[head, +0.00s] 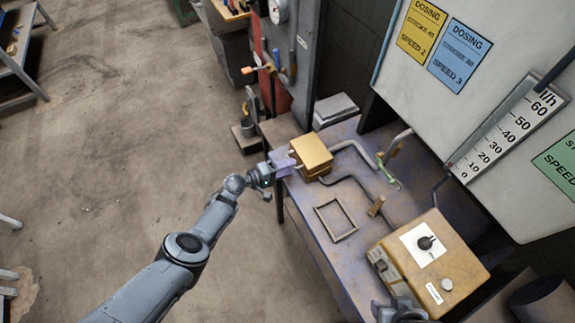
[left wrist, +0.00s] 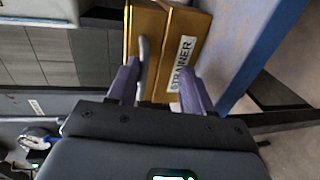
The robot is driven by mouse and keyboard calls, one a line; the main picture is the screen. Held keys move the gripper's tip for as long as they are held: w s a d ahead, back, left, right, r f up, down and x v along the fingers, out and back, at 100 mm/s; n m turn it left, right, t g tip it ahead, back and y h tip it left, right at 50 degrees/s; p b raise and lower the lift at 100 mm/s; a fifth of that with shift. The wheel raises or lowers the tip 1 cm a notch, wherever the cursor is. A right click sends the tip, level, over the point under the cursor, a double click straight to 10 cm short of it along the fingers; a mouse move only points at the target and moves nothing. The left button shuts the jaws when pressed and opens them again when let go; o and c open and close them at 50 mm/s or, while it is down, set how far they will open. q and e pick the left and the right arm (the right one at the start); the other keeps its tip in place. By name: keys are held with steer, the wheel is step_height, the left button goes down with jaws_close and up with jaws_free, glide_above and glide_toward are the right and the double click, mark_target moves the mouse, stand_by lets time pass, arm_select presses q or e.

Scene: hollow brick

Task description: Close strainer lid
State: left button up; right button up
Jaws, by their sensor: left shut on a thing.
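A grey handle (left wrist: 142,62) stands out from the lid side. My left gripper (head: 285,162) is at the box's left side. Its purple fingers show in the left wrist view (left wrist: 160,70), and it is shut on the handle. The lid lies close to the box; whether it is fully closed is hard to tell. My right gripper (head: 402,312) shows partly at the bottom edge; its fingers are unclear.
Pipes (head: 352,150) run behind the strainer. A rectangular frame (head: 336,221) lies flat on the workbench (head: 310,205). A gold control box (head: 440,275) with a black knob stands at the right. Open floor (head: 130,140) lies to the left.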

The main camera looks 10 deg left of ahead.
arm_select(q)
steer(key=shift+s+a+f, duration=0.1)
steer(key=shift+s+f, duration=0.2)
steer(key=shift+f, duration=0.05)
steer(key=shift+s+a+r+p, duration=0.25)
steer(key=shift+s+a+p, duration=0.1)
steer(key=shift+a+p, duration=0.15)
steer(key=p+v, duration=0.4)
steer(key=v, duration=0.5)
steer(key=shift+r, duration=0.2)
steer(key=shift+a, duration=0.1)
